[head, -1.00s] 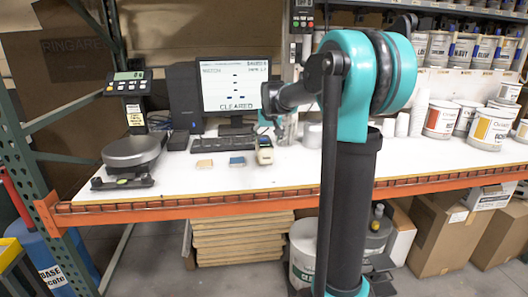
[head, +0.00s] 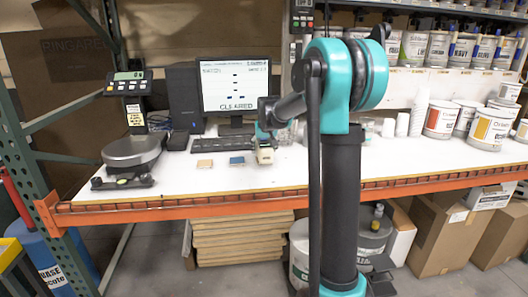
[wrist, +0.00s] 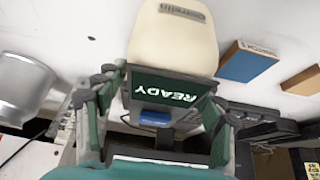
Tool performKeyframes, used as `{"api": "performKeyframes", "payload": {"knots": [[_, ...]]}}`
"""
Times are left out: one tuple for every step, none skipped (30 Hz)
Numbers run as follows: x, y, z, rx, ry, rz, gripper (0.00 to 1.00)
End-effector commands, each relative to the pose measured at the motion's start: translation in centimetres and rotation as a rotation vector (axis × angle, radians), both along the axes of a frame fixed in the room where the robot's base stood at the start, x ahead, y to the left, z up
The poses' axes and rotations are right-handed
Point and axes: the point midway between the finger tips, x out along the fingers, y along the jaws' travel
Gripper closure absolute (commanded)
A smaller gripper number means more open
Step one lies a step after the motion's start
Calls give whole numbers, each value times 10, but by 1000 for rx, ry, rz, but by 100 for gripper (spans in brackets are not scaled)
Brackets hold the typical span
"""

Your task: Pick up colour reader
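The colour reader (head: 265,156) stands on the white bench, right of the blue card. In the wrist view, its cream body (wrist: 173,38) and dark screen reading READY fill the upper middle. My gripper (wrist: 165,98) is open, with one green-and-grey finger on each side of the screen end. The fingers look close to the reader's sides, but I cannot tell whether they touch.
A blue sample card (head: 237,161) and a tan card (head: 204,163) lie left of the reader. Behind are the keyboard (head: 222,143) and monitor (head: 236,85). A scale (head: 132,150) stands at the left; cups (head: 402,124) and paint tubs (head: 440,120) stand at the right.

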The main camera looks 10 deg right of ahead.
Motion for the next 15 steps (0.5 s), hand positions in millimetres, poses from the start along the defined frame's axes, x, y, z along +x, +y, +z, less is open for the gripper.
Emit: {"api": "performKeyframes", "payload": {"knots": [[0, 0, 0, 0, 0, 0, 42], [0, 0, 0, 0, 0, 0, 46], [0, 0, 0, 0, 0, 0, 51], [0, 0, 0, 0, 0, 0, 55], [0, 0, 0, 0, 0, 0, 58], [0, 0, 0, 0, 0, 0, 63], [0, 0, 0, 0, 0, 0, 67], [0, 0, 0, 0, 0, 0, 71], [0, 0, 0, 0, 0, 0, 76], [0, 0, 0, 0, 0, 0, 80], [0, 0, 0, 0, 0, 0, 83], [0, 0, 0, 0, 0, 0, 88], [0, 0, 0, 0, 0, 0, 92], [0, 0, 0, 0, 0, 0, 96], [0, 0, 0, 0, 0, 0, 100]]}}
